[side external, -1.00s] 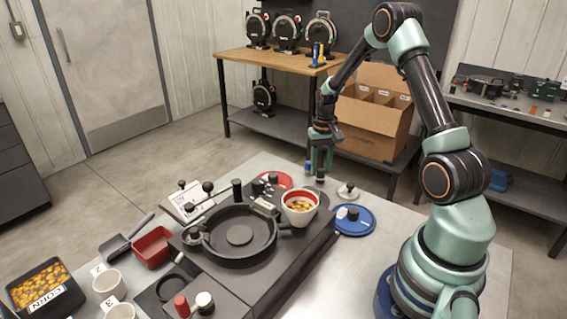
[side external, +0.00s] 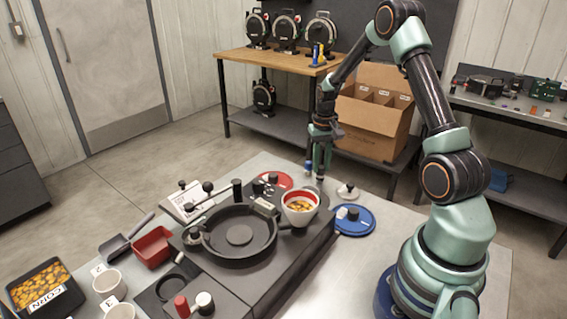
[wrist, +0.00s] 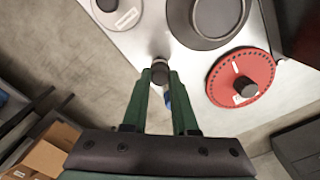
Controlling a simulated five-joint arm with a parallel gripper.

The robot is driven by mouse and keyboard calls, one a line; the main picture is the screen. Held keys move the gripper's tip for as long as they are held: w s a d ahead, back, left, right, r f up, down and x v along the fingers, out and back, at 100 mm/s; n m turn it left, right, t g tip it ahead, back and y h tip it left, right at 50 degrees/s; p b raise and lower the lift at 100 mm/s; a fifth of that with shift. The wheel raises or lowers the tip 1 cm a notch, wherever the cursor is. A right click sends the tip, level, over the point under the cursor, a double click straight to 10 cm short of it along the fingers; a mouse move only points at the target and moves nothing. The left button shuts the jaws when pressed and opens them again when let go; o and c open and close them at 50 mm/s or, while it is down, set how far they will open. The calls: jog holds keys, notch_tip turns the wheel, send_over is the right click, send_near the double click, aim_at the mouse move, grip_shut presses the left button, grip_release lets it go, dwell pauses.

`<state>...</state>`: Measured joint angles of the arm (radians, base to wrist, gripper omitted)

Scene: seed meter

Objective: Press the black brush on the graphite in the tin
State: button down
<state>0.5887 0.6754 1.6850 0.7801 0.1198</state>
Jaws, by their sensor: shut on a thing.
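My gripper (wrist: 160,78) points down with its green fingers shut on a small dark cylindrical thing, the black brush (wrist: 160,68), which has a paler end. In the side view my gripper (side external: 319,172) is just behind the white cup, and the brush is hard to make out. A dark round tin (wrist: 172,12) with a grey inside, likely the graphite, is cut off by the top edge of the wrist view. The brush is beside the tin's rim, on its left, not over its inside. The tin is not clear in the side view.
A small blue thing (wrist: 169,101) shows by my fingers. A red disc (wrist: 222,88) with a black knob lies right of the tin, and a pale disc (wrist: 128,18) left of it. The white cup (side external: 298,217) with corn stands on the black meter. A blue disc (side external: 366,226) lies nearby.

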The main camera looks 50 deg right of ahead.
jog(key=shift+r, duration=1.05)
jog(key=c, duration=1.4)
grip_release()
grip_shut()
